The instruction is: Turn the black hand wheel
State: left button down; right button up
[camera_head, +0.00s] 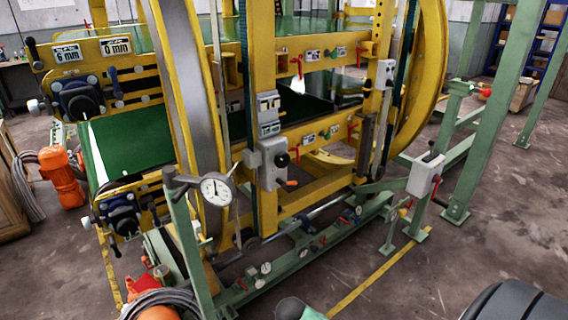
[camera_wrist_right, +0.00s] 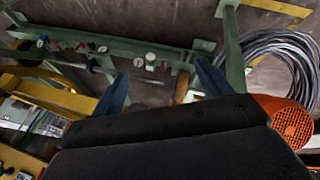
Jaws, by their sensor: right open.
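Two black hand wheels show at the left end of the yellow ring machine in the head view. The upper black wheel (camera_head: 82,102) sits below the "6 mm" label, and the lower black wheel (camera_head: 122,220) sits on the lower yellow beam. I cannot tell which one the task means. My right gripper (camera_wrist_right: 162,84) shows in its wrist view with its two blue-grey fingers spread apart and nothing between them. No hand wheel can be made out in that view, and nothing touches the fingers. My left gripper is not in view.
A dial gauge (camera_head: 216,189) on a green post stands in front of the ring. An orange motor (camera_wrist_right: 290,122) and a cable coil (camera_wrist_right: 276,62) lie right of my right gripper in the wrist view. A grey switch box (camera_head: 425,174) stands at right.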

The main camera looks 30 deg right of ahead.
aim_at(284, 161)
jog(key=w+d+r+n+t+h, duration=0.3)
jog(key=w+d+r+t+h, duration=0.15)
jog(key=w+d+r, duration=1.25)
jog(key=w+d+r+n+t, duration=0.2)
jog(key=d+r+n, duration=0.2)
jog(key=r, duration=0.3)
jog(key=w+d+r+n+t+b, duration=0.1)
jog(key=w+d+r+n+t, duration=0.1)
jog(key=d+r+n+t, duration=0.3)
jog(key=w+d+r+n, duration=0.2)
jog(key=r+n, duration=0.1)
jog(key=r, duration=0.5)
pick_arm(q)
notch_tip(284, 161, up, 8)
pick_arm(e)
jog(key=w+a+n+t+y, duration=0.2)
jog(key=a+n+y, duration=0.55)
jog(key=n, duration=0.85)
jog(key=w+p, duration=0.2)
jog(key=w, duration=0.4)
jog(key=shift+w+r+p, duration=0.1)
jog(key=shift+p, duration=0.3)
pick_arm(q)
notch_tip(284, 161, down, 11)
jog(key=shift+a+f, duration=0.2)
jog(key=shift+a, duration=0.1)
pick_arm(e)
jog(key=shift+w+a, duration=0.1)
jog(key=shift+w, duration=0.25)
